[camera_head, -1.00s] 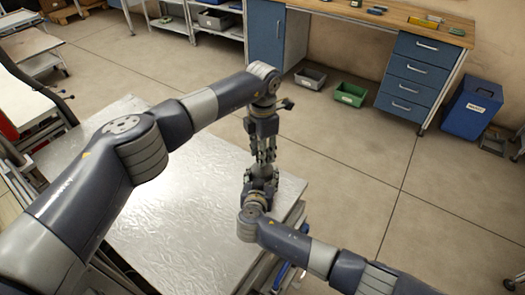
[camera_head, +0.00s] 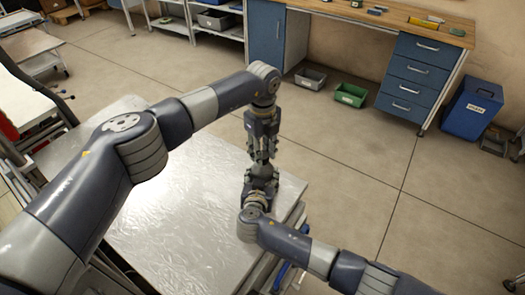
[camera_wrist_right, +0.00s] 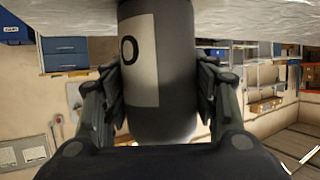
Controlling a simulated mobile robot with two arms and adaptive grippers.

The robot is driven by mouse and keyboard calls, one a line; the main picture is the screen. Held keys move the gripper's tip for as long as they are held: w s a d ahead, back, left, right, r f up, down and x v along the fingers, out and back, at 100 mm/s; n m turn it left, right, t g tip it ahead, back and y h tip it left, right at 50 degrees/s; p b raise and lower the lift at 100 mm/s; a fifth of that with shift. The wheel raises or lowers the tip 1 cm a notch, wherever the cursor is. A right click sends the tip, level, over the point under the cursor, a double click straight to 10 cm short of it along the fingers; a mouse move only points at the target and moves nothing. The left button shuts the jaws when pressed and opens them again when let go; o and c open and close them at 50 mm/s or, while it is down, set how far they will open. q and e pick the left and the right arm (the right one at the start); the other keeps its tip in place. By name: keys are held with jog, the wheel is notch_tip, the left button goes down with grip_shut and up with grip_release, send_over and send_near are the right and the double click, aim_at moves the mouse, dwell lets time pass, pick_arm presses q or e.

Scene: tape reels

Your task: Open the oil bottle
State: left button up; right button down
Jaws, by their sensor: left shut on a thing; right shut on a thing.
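The oil bottle (camera_wrist_right: 160,80) fills the middle of the right wrist view as a dark grey cylinder with a pale label bearing a dark "O". My right gripper (camera_wrist_right: 162,98) has a finger on each side of it and is shut on it. In the head view my right gripper (camera_head: 262,176) stands over the metal-topped table, close to its right side. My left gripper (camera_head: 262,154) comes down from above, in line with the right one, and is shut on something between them. That part is too small and covered to make out, so I cannot tell the cap's state.
The shiny metal table top (camera_head: 180,215) is bare. Behind, on the floor, are a grey bin (camera_head: 310,78), a green bin (camera_head: 350,95) and a blue box (camera_head: 474,110). A workbench (camera_head: 390,17) with drawers stands against the wall.

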pick_arm(q)
jog(key=n, duration=0.3)
jog(key=shift+n, duration=0.3)
jog(key=n, duration=0.4)
jog(key=shift+r, duration=0.25)
jog(key=shift+r, duration=0.9)
jog(key=shift+r, duration=0.1)
jog(key=shift+r, duration=1.9)
pick_arm(e)
jog(key=c, duration=0.5)
grip_release()
jog(key=shift+s, duration=0.1)
